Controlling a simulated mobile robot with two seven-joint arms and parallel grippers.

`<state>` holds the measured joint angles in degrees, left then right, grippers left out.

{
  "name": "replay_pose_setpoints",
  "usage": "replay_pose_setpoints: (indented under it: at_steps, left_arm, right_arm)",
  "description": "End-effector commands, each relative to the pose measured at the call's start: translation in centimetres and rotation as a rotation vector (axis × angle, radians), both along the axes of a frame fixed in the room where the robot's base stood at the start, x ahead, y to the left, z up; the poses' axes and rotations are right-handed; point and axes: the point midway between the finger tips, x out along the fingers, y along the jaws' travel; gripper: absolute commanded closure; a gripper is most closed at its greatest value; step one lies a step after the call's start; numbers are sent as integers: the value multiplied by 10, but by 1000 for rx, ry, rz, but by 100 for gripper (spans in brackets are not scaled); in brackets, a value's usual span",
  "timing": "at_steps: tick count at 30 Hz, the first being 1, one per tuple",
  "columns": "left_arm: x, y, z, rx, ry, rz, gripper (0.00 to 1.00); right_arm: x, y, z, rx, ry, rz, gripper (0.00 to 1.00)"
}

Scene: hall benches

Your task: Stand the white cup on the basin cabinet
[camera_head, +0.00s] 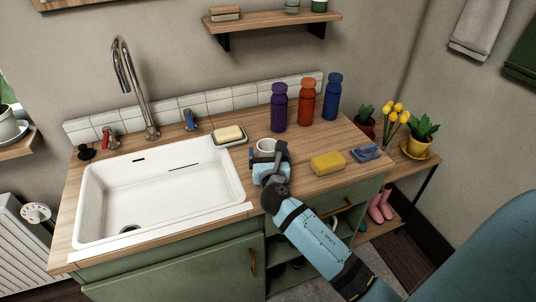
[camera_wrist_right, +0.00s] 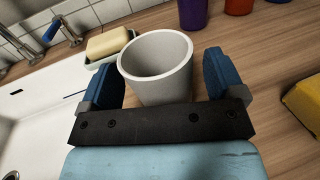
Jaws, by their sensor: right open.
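The white cup (camera_head: 266,145) stands upright on the wooden top of the basin cabinet (camera_head: 222,220), right of the sink and near the soap dish. In the right wrist view the cup (camera_wrist_right: 158,68) is between the two blue fingers of my right gripper (camera_wrist_right: 164,80). The fingers are open, one on each side, with gaps to the cup. In the head view my right gripper (camera_head: 268,158) is just in front of the cup and hides its lower part. My left gripper is not in view.
A soap dish (camera_head: 236,143) holds a soap bar left of the cup. Purple (camera_head: 279,107), orange (camera_head: 306,102) and blue (camera_head: 332,97) bottles stand behind right. A yellow sponge (camera_head: 327,163) and a blue cloth-like item (camera_head: 365,153) lie right. The white sink (camera_head: 160,188) is left.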

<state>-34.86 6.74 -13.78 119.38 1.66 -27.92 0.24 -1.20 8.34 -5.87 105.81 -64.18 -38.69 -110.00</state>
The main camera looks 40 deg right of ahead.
Motion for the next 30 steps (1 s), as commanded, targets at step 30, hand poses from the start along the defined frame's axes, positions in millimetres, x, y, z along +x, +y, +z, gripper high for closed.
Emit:
replay_pose_setpoints:
  at_steps: [30]
  left_arm:
    - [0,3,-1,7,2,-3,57]
  right_arm:
    - [-105,57,0,1,0,0,12]
